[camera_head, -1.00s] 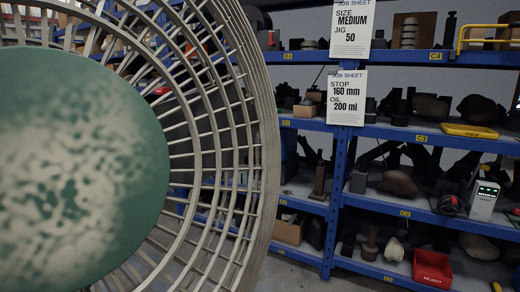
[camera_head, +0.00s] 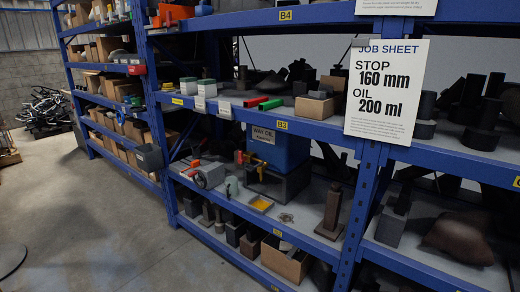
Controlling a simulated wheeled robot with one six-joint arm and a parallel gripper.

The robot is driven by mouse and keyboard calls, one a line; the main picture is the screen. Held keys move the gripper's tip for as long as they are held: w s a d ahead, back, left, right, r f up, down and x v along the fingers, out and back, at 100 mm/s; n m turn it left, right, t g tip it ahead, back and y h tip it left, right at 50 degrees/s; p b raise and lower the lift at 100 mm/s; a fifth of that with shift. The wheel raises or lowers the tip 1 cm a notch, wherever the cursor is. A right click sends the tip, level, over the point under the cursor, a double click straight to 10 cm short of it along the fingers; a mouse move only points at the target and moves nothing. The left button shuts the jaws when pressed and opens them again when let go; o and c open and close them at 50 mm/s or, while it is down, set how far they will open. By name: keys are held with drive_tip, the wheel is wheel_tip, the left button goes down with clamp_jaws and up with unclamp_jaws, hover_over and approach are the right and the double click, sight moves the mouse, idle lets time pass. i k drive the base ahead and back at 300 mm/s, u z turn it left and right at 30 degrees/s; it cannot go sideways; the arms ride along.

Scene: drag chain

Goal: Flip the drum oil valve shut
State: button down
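My gripper is not in view.
Blue shelving with parts and boxes runs from the right to the far left. A job sheet (camera_head: 385,92) reading STOP 160 mm, OIL 200 ml hangs on an upright.

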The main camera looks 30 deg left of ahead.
sight(242, 160)
drive_tip(key=i, duration=0.75)
drive_tip(key=u, duration=2.4)
drive_tip(key=i, duration=1.95)
drive_tip(key=z, duration=1.9)
